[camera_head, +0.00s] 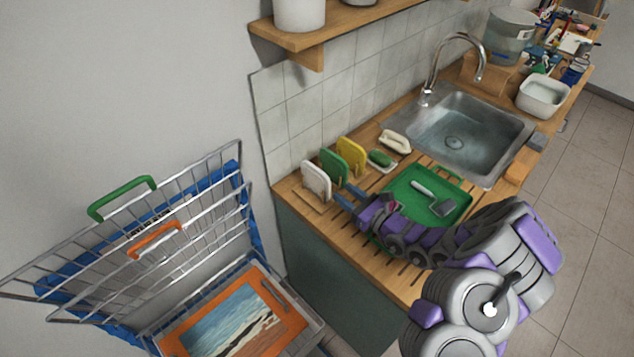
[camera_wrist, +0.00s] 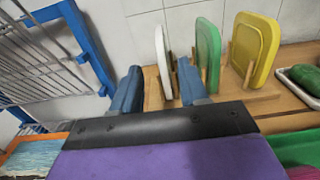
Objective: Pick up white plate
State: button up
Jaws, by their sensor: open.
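The white plate (camera_head: 316,180) stands on edge at the left end of a wooden rack on the counter. It also shows edge-on in the wrist view (camera_wrist: 162,58). My gripper (camera_head: 340,197) is open in front of the rack, with blue fingers. In the wrist view my gripper (camera_wrist: 158,72) has one finger on each side of the plate's line, and the plate shows in the gap between them. I cannot tell whether either finger touches it.
A green plate (camera_head: 333,167) and a yellow plate (camera_head: 351,155) stand right of the white one. A green tray (camera_head: 408,190) with a roller lies beneath my arm. The sink (camera_head: 455,135) is behind. A wire cart (camera_head: 200,235) stands left of the counter.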

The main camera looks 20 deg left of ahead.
aim_at(319, 170)
jog(key=x, duration=0.6)
jog(key=shift+s+a+b, duration=0.1)
jog(key=shift+a+b, duration=0.15)
jog(key=shift+b, duration=0.1)
jog(key=shift+w+a+r, duration=0.2)
jog(key=shift+w+a, duration=0.15)
jog(key=shift+w, duration=0.1)
jog(key=x, duration=0.1)
jog(key=b+x, duration=0.1)
jog(key=x, duration=0.1)
jog(key=shift+w+r, duration=0.2)
jog(key=shift+r, duration=0.05)
jog(key=shift+w+a, duration=0.2)
jog(key=shift+a, duration=0.55)
jog(key=shift+d, duration=0.45)
jog(key=c, duration=0.7)
jog(key=shift+a, duration=0.2)
grip_shut()
